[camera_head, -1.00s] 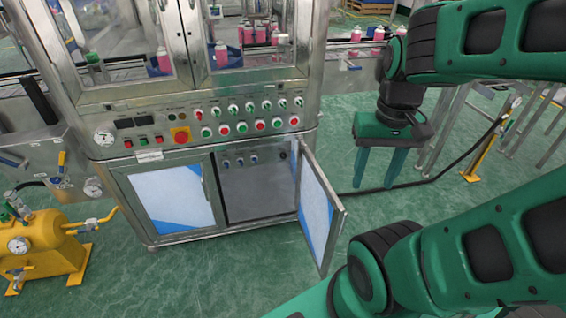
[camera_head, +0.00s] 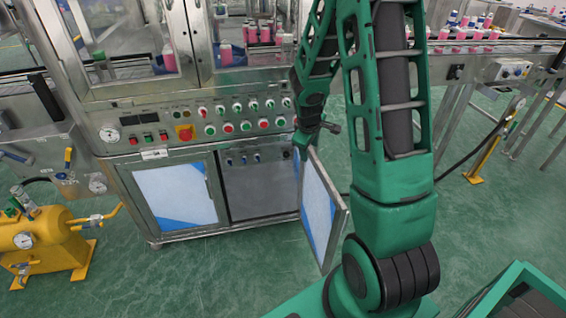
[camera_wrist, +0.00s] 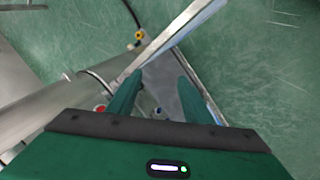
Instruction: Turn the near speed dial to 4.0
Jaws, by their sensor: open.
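Small dark knobs (camera_head: 243,160) sit in a row inside the open cabinet, under the button panel (camera_head: 200,120). A control box with knobs (camera_head: 514,70) is on the conveyor at the right. I cannot tell which is the near speed dial, and no scale is readable. My gripper is at the panel's right end, by the top of the open cabinet door (camera_head: 322,205); my arm partly hides it in the head view. In the wrist view my gripper (camera_wrist: 157,95) is open and empty, its fingers apart, with a small blue-grey knob (camera_wrist: 157,111) seen beyond them.
The open cabinet door stands out towards me, close beside my arm. A closed door with a white-blue panel (camera_head: 176,195) is to the left. A yellow tank (camera_head: 35,240) stands on the floor at far left. Pink bottles (camera_head: 475,34) line the conveyor. Green floor is clear in front.

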